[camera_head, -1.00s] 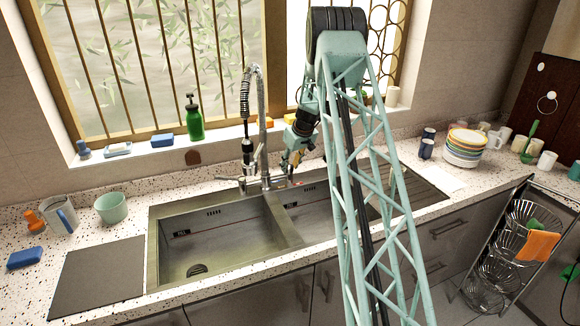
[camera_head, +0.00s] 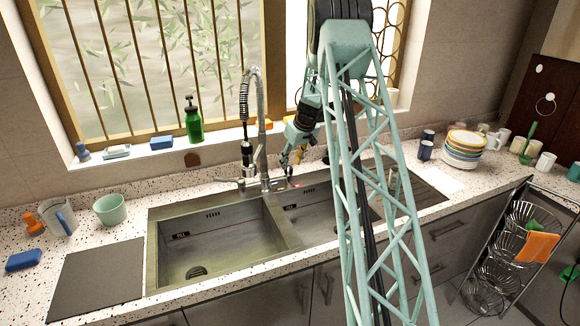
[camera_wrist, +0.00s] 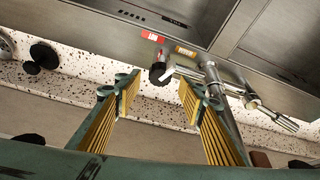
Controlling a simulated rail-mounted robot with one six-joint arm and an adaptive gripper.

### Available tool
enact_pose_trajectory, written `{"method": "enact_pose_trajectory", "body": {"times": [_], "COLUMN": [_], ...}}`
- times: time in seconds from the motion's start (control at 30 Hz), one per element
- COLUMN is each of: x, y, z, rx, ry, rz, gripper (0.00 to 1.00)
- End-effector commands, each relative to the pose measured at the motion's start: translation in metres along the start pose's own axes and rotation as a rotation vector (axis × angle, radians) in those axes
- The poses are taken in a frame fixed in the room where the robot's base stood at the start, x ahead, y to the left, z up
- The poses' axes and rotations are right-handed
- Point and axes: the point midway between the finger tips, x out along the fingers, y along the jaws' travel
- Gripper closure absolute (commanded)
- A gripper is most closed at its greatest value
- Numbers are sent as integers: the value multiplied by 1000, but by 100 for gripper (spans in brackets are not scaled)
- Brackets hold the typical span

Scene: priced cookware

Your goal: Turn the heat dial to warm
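A dark knob (camera_wrist: 158,73) with a red part shows in the wrist view beside the metal tap; it looks like the heat dial, but its setting is not readable. A red tag (camera_wrist: 153,37) and an orange tag (camera_wrist: 186,52) lie by it at the sink edge. My gripper (camera_wrist: 160,90) is open, its yellow-padded fingers on either side of the view, with the knob seen between and beyond the tips. No contact shows. In the head view my gripper (camera_head: 291,160) hangs low behind the sink, right of the tap, and the knob is too small to make out.
The tall tap (camera_head: 263,140) stands close left of my gripper. The double sink (camera_head: 215,240) lies in front. A green bottle (camera_head: 194,120) and a sponge (camera_head: 162,142) stand on the sill. Stacked plates (camera_head: 464,147) are to the right.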

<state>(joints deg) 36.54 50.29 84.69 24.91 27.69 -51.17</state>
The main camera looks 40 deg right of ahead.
Motion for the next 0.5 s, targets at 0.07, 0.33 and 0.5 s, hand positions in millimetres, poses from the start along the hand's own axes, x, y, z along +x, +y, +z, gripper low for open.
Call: {"method": "enact_pose_trajectory", "body": {"times": [0.07, 0.33, 0.5], "x": [-11, -44, -62], "y": [0, 0, 0], "z": [-1, 0, 0], "rx": [0, 1, 1], "ry": [2, 1, 1], "rz": [1, 1, 1], "gripper": [63, 63, 63]}}
